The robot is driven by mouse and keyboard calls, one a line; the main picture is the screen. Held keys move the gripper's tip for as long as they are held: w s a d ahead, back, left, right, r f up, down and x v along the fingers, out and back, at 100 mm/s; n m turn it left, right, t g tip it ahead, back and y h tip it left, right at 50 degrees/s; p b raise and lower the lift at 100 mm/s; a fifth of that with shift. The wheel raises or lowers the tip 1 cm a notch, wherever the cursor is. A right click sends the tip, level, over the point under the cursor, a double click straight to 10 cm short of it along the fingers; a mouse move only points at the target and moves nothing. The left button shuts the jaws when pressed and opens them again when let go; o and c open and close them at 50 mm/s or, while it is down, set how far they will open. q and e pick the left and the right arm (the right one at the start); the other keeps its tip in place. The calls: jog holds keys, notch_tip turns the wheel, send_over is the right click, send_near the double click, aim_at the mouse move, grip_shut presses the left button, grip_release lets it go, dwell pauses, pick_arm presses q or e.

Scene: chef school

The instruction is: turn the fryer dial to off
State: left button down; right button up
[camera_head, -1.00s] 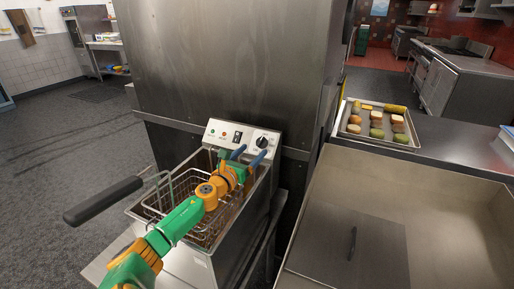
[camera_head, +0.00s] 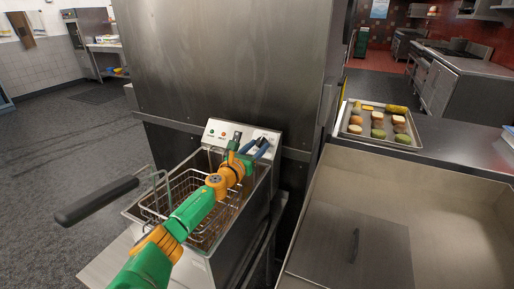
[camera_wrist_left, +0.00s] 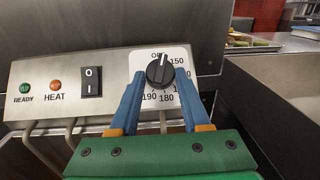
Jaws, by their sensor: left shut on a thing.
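The fryer's black dial (camera_wrist_left: 160,72) sits on a white scale with OFF at the top and temperature numbers around it. Its pale pointer line appears to aim upward, close to OFF; the exact angle is hard to tell. My left gripper (camera_head: 258,145) reaches over the fryer to its control panel (camera_head: 216,131). Its blue fingers are on either side of the dial and shut on it; they also show in the wrist view (camera_wrist_left: 160,82). In the head view the fingers cover most of the dial. My right gripper is out of view.
A wire fry basket (camera_head: 186,183) with a long black handle (camera_head: 97,201) sits in the fryer beside my arm. A rocker switch (camera_wrist_left: 91,81) and two lamps are left of the dial. A tray (camera_head: 352,132) of food and a steel basin (camera_head: 440,190) are at right.

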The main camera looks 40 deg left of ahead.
pick_arm(q)
jog(key=shift+d+r+n+y+p, duration=0.2)
jog(key=shift+n+y+p, duration=0.25)
jog(key=shift+n, duration=0.25)
jog(key=shift+w+d+n+g+y+p, duration=0.15)
jog(key=shift+n+g+y+p, duration=0.3)
jog(key=shift+n, duration=0.45)
jog(key=shift+f+n+y, duration=0.15)
jog(key=shift+n+y, duration=0.55)
jog(key=shift+n, duration=0.1)
jog(key=shift+c, duration=1.8)
grip_release()
